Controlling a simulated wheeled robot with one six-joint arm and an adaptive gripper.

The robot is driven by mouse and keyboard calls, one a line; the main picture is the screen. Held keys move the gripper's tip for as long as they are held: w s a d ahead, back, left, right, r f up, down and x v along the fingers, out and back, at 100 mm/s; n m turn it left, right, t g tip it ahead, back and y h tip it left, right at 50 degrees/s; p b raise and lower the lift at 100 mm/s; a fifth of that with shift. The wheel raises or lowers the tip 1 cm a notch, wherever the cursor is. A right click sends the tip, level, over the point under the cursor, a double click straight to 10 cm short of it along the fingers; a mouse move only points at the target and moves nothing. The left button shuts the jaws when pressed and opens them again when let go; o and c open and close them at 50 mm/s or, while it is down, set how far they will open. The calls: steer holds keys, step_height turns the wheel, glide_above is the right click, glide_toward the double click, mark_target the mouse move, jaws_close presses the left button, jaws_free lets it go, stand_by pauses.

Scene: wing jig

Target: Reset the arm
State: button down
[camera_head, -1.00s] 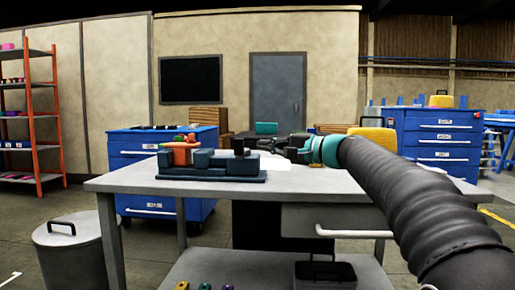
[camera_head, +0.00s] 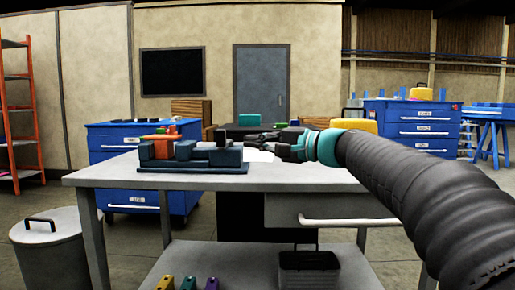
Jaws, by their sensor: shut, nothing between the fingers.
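My arm, in a black ribbed sleeve, reaches in from the right over the grey workbench (camera_head: 110,174). My gripper (camera_head: 252,143) is at its far end, beyond a teal band, and points left. It is shut and empty, above the back of the bench.
A blue drawer cabinet (camera_head: 125,205) stands behind the bench at left, another (camera_head: 420,127) at back right. A grey bin (camera_head: 50,245) is at front left. A black basket (camera_head: 309,270) and several small coloured parts (camera_head: 188,284) sit on the lower shelf. Much of the bench top is clear.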

steer(key=s+d+f+g+h+p, duration=0.1)
steer(key=s+d+f+h, duration=0.15)
steer(key=f, duration=0.45)
steer(key=s+d+f+n+h, duration=0.1)
steer(key=s+d+f+h, duration=0.15)
steer(key=f, duration=0.45)
steer(key=s+d+f+g+h+p, duration=0.1)
steer(key=s+f+h, duration=0.15)
steer(key=f, duration=0.45)
steer(key=s+d+f+n+h+p, duration=0.1)
steer(key=s+d+h+p, duration=0.3)
steer(key=s+d, duration=0.4)
steer(key=s+d+f+n+h+p, duration=0.2)
steer(key=s+d, duration=0.6)
steer(key=s, duration=0.8)
steer(key=shift+f+n+h+p, duration=0.2)
steer(key=shift+n+h+p, duration=0.2)
steer(key=shift+h+p, duration=1)
